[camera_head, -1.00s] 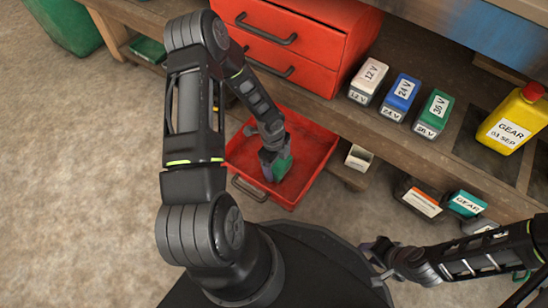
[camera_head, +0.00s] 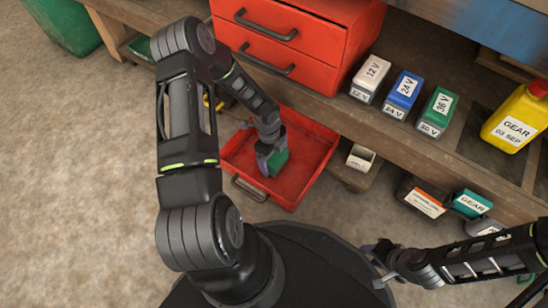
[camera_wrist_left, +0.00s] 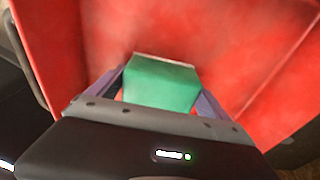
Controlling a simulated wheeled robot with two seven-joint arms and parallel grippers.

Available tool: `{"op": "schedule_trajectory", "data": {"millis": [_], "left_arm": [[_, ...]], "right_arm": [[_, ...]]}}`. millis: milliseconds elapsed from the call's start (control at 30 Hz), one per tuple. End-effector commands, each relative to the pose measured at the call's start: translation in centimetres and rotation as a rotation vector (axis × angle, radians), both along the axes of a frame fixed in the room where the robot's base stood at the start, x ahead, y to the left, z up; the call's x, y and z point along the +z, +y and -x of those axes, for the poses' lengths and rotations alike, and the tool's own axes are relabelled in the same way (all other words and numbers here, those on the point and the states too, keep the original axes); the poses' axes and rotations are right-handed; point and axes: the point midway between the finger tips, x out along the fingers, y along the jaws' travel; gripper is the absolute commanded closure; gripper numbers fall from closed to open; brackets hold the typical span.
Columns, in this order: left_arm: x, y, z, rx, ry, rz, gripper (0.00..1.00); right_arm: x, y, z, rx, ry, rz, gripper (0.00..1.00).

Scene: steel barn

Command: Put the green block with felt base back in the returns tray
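The red returns tray (camera_head: 307,163) stands low in front of the workbench, with a handle on its near side. My left gripper (camera_head: 273,163) is down inside the tray area, its fingers on both sides of the green block (camera_head: 279,161). In the left wrist view the green block (camera_wrist_left: 160,83) sits between the two fingers (camera_wrist_left: 160,95), over the red tray floor (camera_wrist_left: 230,40). A pale strip shows along the block's far edge. I cannot tell whether the block touches the tray floor. My right gripper (camera_head: 377,257) is at the lower right, empty, away from the tray.
White (camera_head: 370,78), blue (camera_head: 402,94) and green (camera_head: 438,111) labelled battery packs stand on the bench. A yellow gear bottle (camera_head: 516,118) stands right of them. A red drawer cabinet (camera_head: 295,45) is behind the tray.

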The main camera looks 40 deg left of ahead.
Motion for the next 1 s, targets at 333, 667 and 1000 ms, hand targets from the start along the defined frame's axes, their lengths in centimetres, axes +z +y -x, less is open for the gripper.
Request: {"op": "schedule_trajectory", "data": {"millis": [333,667,1000], "left_arm": [[0.1,0.0,0.0,0.000,0.000,0.000,0.00],[3.9,0.4,-0.1,0.000,-0.002,-0.001,0.00],[7.8,0.9,0.0,0.001,0.000,0.000,0.00]], "right_arm": [[0.1,0.0,0.0,0.000,0.000,0.000,0.64],[2.0,0.1,0.3,0.003,0.003,0.003,0.64],[3.8,0.1,0.7,0.006,0.010,0.002,0.64]]}}
